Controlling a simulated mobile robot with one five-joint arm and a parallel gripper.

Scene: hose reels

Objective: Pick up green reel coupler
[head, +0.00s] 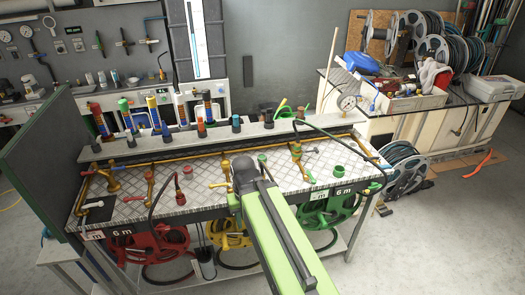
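Several small green fittings stand on the checkered metal bench top (215,180); I cannot tell which is the reel coupler. A green cup-like fitting (338,171) stands near the front right edge. The green hose reel (338,212) hangs below the right front edge, partly hidden by my arm. My green arm rises from the bottom middle to a black joint (245,175) over the bench's front edge. No gripper fingers show.
A red reel (160,243) and a yellow reel (229,232) hang below the bench. Brass valves and pipes line the top, with black hoses curving at left and right. A dark green panel (40,150) closes the left end. Floor at the right front is clear.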

